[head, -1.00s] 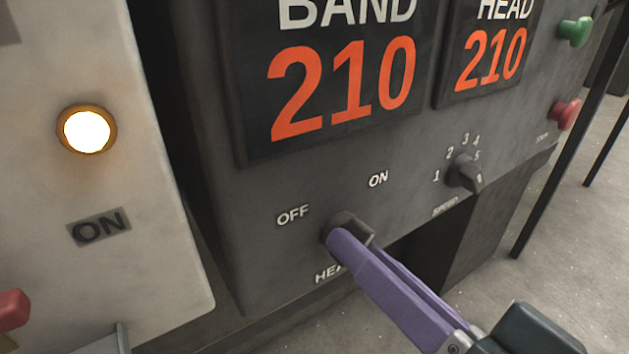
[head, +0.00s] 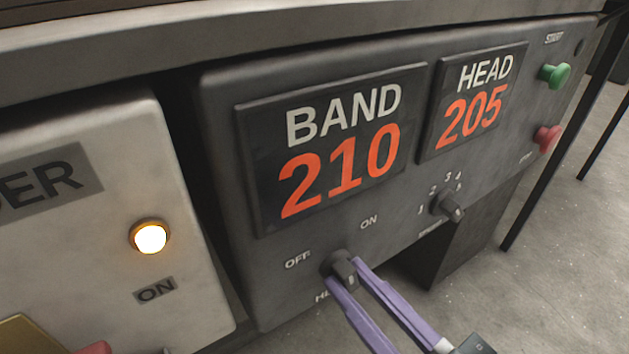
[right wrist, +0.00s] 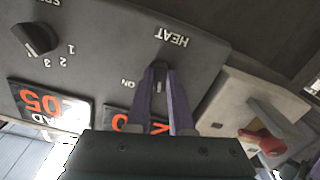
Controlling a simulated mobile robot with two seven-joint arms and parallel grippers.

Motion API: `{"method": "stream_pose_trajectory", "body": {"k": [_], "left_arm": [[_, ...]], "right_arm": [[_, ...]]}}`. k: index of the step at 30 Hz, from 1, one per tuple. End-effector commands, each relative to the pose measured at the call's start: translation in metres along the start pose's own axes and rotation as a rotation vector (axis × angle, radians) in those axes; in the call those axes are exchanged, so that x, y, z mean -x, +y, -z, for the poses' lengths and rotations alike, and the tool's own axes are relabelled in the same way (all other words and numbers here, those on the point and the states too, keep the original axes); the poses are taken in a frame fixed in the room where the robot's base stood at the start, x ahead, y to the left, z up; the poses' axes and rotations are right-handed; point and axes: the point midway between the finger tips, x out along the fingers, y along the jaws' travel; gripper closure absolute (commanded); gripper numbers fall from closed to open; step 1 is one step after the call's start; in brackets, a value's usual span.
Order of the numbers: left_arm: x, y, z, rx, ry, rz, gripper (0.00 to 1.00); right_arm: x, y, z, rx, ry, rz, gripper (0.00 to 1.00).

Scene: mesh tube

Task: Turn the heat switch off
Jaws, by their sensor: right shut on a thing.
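The heat switch (head: 340,262) is a dark rotary knob low on the grey control panel (head: 225,180). OFF is printed at its upper left and ON at its upper right. The HEAT label below it is partly hidden by a finger. My right gripper (head: 346,274) has its purple fingers on both sides of the knob's grip and is shut on it. In the right wrist view the fingertips (right wrist: 160,72) meet around the knob, under the upside-down HEAT label. The knob's exact pointing is hard to tell. My left gripper is out of view.
The displays read BAND 210 (head: 338,150) and HEAD 205 (head: 472,105). A speed knob (head: 448,206), a green button (head: 554,76) and a red button (head: 546,138) sit to the right. A lit lamp (head: 150,238) glows on the pale box at left. Open floor lies at lower right.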

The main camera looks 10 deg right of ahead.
Motion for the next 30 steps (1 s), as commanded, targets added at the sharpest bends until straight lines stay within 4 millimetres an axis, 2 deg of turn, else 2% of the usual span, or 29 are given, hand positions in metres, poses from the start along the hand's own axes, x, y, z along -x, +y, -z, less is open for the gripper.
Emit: {"method": "stream_pose_trajectory", "body": {"k": [3, 15, 30], "left_arm": [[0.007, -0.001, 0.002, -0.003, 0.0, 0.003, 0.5], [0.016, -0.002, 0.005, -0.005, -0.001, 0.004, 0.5], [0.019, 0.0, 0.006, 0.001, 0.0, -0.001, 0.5]], "right_arm": [[-0.001, 0.001, 0.003, 0.11, 0.002, -0.002, 1.0], [-0.001, 0.001, 0.002, 0.423, 0.002, -0.002, 1.0], [-0.001, 0.001, 0.001, 0.572, 0.004, -0.002, 1.0]]}}
